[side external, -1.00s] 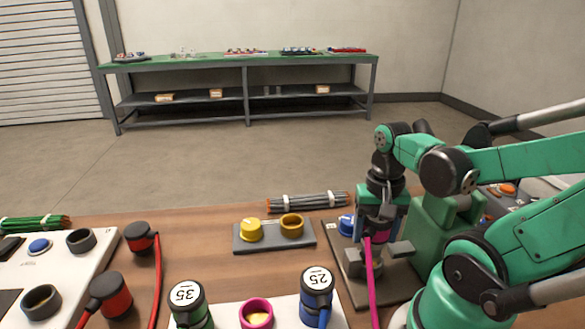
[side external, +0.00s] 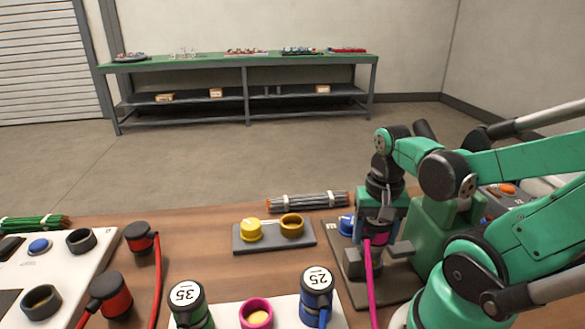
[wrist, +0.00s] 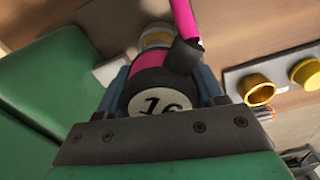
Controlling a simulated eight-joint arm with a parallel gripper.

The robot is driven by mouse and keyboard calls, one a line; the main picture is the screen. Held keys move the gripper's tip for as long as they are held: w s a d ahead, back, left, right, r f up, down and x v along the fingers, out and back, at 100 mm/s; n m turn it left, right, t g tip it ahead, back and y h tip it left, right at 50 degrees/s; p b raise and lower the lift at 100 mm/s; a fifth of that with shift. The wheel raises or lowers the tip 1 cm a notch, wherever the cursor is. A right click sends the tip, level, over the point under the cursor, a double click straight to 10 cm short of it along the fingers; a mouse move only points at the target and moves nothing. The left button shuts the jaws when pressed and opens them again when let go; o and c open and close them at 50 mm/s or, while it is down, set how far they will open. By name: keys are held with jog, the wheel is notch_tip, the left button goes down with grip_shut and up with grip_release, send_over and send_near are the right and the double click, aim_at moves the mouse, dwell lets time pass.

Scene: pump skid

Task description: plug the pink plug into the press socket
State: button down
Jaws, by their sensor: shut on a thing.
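My gripper (side external: 377,228) is shut on the pink plug (side external: 379,239), low over the dark base plate of the press at the right of the bench. In the wrist view, the black cap marked 16 on the plug (wrist: 158,98) sits between the jaws. Its pink cable (wrist: 185,20) leaves at the side and hangs toward the front in the side view. A pale metallic and yellowish ring (wrist: 156,37) shows just beyond the plug; I cannot tell whether it is the plug's tip or a socket. The press socket is not clearly visible, and contact with it cannot be judged.
The green press body (side external: 432,222) stands close right of my gripper. A blue-topped part (side external: 346,224) is just left. A grey block with yellow parts (side external: 272,238) lies further left. A pink-ringed socket (side external: 257,313) and a blue plug marked 25 (side external: 317,290) are in front.

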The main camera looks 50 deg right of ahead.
jog(key=shift+f, duration=1.5)
jog(key=shift+c, duration=0.2)
grip_release()
jog(key=shift+r, duration=0.1)
jog(key=shift+r, duration=2.75)
